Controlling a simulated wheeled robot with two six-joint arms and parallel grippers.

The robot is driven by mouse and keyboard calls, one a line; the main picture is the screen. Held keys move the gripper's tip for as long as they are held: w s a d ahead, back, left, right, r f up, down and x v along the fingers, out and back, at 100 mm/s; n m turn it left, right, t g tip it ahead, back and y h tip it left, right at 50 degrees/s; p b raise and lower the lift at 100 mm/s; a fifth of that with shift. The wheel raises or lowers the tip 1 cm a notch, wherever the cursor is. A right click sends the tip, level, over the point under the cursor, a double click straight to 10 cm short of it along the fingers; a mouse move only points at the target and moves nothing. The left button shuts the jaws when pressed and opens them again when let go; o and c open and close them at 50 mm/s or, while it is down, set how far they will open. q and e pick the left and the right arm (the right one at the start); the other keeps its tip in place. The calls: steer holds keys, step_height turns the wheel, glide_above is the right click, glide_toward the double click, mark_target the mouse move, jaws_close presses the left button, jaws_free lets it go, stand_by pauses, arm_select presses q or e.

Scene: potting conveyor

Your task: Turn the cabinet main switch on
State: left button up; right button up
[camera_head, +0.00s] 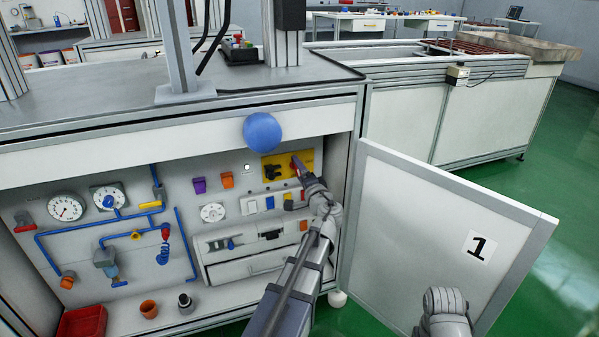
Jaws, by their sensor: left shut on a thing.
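The cabinet main switch area is a yellow plate (275,160) at the upper right of the panel inside the open cabinet. A black part (272,172) sits on its left side. A red part, probably the switch handle (295,160), shows at the tip of my left gripper (300,170). My left gripper is shut on it, and my wrist hides part of the plate's lower right. The switch's exact position is hard to read. Part of my right arm (447,312) shows low at the right, in front of the door; its fingers cannot be made out.
The cabinet door (430,225), marked 1, stands open on the right. A blue ball (262,133) shows at the cabinet's top edge. Gauges (66,207), blue pipes and a drawer (250,265) fill the panel. A red bin (82,322) and small cups stand below.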

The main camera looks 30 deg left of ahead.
arm_select(q)
steer(key=shift+m, duration=1.2)
steer(key=o, duration=1.1)
steer(key=v, duration=0.8)
